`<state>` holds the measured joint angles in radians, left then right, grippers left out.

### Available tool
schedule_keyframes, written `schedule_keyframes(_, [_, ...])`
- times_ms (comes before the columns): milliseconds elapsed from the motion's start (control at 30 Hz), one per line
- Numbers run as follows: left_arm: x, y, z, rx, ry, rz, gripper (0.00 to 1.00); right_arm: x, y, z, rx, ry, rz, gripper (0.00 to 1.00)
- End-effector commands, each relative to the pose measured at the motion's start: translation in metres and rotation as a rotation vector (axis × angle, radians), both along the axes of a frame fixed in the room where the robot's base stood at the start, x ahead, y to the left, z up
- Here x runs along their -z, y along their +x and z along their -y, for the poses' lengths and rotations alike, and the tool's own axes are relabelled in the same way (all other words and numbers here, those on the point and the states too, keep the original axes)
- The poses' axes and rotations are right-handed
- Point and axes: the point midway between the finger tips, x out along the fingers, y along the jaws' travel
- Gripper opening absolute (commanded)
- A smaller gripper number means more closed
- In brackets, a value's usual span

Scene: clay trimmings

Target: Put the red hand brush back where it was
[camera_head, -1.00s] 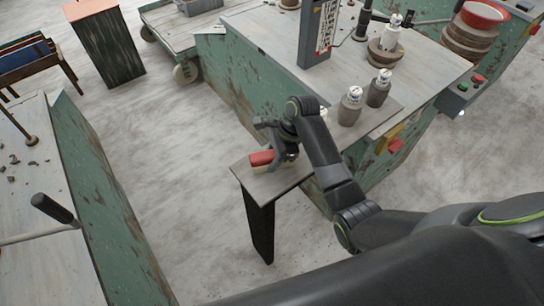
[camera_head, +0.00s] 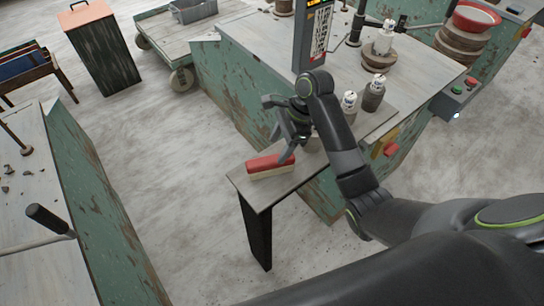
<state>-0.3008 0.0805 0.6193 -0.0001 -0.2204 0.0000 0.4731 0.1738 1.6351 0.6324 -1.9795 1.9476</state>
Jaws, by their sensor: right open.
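The red hand brush (camera_head: 268,164) lies on the small grey side shelf (camera_head: 262,190), red back up and pale bristles down. My right gripper (camera_head: 280,150) is open, just above and beside the brush's right end. I cannot tell whether a fingertip still touches it. My left gripper is not in view.
The green workbench (camera_head: 240,85) behind the shelf bears several bottles, one of them a grey bottle (camera_head: 373,94), and a dark display post (camera_head: 315,35). Another bench (camera_head: 30,235) with clay crumbs and a black-handled tool (camera_head: 50,219) is at the left. Bare floor lies between them.

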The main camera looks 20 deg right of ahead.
Motion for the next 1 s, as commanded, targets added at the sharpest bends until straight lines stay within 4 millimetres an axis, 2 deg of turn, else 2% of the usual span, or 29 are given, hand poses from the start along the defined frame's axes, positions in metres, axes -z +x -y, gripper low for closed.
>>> schedule_keyframes(67, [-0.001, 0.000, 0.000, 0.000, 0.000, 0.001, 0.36, -0.015, 0.000, 0.007, 0.000, -0.003, 0.004, 0.58])
schedule_keyframes(100, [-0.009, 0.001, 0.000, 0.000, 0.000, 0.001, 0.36, -0.022, 0.000, 0.008, 0.000, -0.001, 0.000, 0.58])
schedule_keyframes(233, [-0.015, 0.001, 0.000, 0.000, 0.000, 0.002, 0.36, -0.030, -0.001, 0.012, 0.001, -0.001, -0.001, 0.58])
schedule_keyframes(1000, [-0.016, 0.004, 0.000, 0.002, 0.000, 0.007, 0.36, -0.032, -0.001, 0.013, 0.001, 0.000, -0.001, 0.58])
